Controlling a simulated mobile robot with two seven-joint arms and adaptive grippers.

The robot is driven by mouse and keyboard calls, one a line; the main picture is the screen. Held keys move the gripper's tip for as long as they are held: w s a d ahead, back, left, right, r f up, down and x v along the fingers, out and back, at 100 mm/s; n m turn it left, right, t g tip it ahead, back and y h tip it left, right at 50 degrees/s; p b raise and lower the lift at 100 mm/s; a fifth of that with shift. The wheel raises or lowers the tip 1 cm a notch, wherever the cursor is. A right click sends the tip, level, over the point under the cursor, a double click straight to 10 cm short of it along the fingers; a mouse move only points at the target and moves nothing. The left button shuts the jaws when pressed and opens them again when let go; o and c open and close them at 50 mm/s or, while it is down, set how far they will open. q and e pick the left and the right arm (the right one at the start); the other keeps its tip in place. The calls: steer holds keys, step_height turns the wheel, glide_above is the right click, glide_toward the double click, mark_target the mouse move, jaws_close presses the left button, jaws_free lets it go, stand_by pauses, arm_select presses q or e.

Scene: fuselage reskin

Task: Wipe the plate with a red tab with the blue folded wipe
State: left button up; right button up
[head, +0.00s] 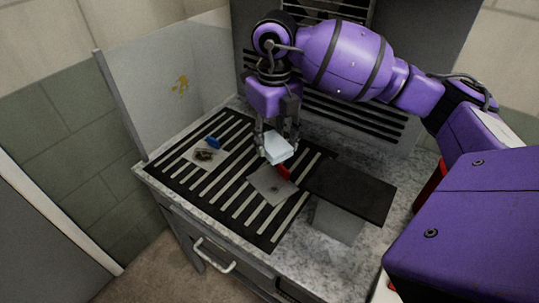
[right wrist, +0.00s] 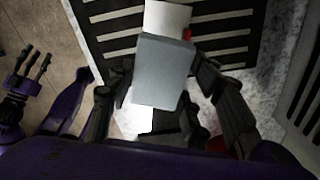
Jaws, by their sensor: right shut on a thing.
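My right gripper (head: 277,132) is shut on the pale blue folded wipe (head: 279,150) and holds it over the slotted black surface. The wipe also shows between its fingers in the right wrist view (right wrist: 164,72). The grey plate (head: 270,187) with a red tab (head: 284,172) lies just below and in front of the wipe. It has a small dark mark. In the right wrist view the wipe hides part of this plate (right wrist: 167,17). I cannot tell whether they touch. My left gripper (right wrist: 33,68) shows at the left of the right wrist view, with its fingers apart and empty.
Another plate (head: 193,152) with a blue tab (head: 213,142) and a brown stain lies further left. A dark slab (head: 352,188) on a pale block stands at the right. A clear panel (head: 165,90) with a yellowish smear borders the left. The front slats are clear.

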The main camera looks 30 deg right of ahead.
steer(key=b, duration=0.1)
glide_above(272, 187)
step_height(272, 187, down, 7)
steer(key=shift+f+b, duration=0.65)
steer(key=shift+f, duration=0.25)
step_height(272, 187, down, 3)
steer(key=shift+r+b, duration=0.15)
steer(key=shift+b, duration=0.45)
steer(key=shift+f+b, duration=0.3)
steer(key=shift+f, duration=0.35)
arm_select(q)
steer(key=shift+g+y, duration=0.3)
steer(key=f, duration=0.1)
steer(key=s+a+f, duration=0.1)
steer(key=f, duration=0.1)
steer(key=s+a+f, duration=0.1)
steer(key=shift+f, duration=0.3)
steer(key=shift+w+d+r, duration=0.1)
steer(key=shift+w, duration=0.1)
steer(key=shift+s, duration=0.1)
arm_select(e)
steer(key=shift+f, duration=0.1)
